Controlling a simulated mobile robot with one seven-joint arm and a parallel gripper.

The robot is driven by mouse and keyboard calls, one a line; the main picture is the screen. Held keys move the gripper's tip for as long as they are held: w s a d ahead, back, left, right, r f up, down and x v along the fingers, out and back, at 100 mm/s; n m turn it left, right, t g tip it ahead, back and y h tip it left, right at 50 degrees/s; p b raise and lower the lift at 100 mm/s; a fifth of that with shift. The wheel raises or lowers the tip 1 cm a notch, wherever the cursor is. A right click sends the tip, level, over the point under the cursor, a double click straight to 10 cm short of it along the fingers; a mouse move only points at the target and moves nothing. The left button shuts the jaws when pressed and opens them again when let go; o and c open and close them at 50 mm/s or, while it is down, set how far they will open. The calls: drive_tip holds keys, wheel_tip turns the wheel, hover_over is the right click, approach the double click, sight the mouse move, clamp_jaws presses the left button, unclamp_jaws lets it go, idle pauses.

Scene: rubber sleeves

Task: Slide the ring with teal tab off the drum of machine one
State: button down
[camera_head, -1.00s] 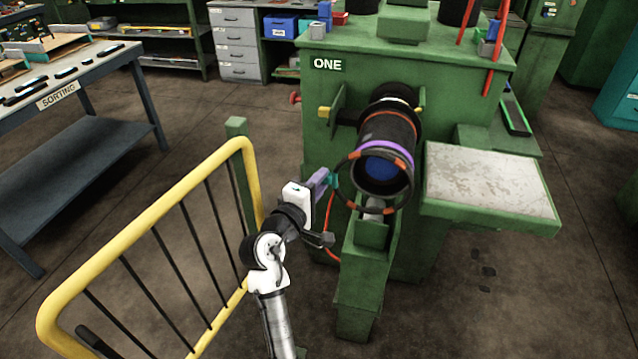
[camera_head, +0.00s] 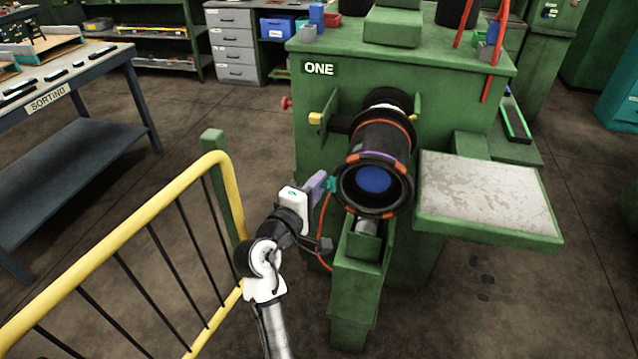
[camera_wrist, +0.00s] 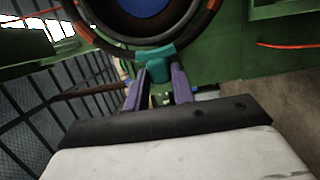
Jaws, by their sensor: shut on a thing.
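The ring with the teal tab (camera_head: 390,211) is black with orange patches. It encircles the blue end face of the drum (camera_head: 384,138) of machine one. I cannot tell whether it is still around the drum's rim or just in front of it. A purple band shows behind its top edge. My gripper (camera_head: 322,186) is shut on the teal tab (camera_head: 331,184) at the ring's left side. In the wrist view the purple fingers (camera_wrist: 160,82) pinch the teal tab (camera_wrist: 155,62), and the ring (camera_wrist: 200,32) curves around the blue face above.
A yellow guard rail (camera_head: 120,238) stands close to the left of my arm. A green pedestal (camera_head: 358,278) stands below the drum. A worn side tray (camera_head: 490,195) juts out to the right. The sorting table (camera_head: 70,135) is far left. Open floor lies at right front.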

drive_tip(key=s+a, duration=0.2)
drive_tip(key=s, duration=0.6)
drive_tip(key=shift+a, duration=0.3)
idle(0.5)
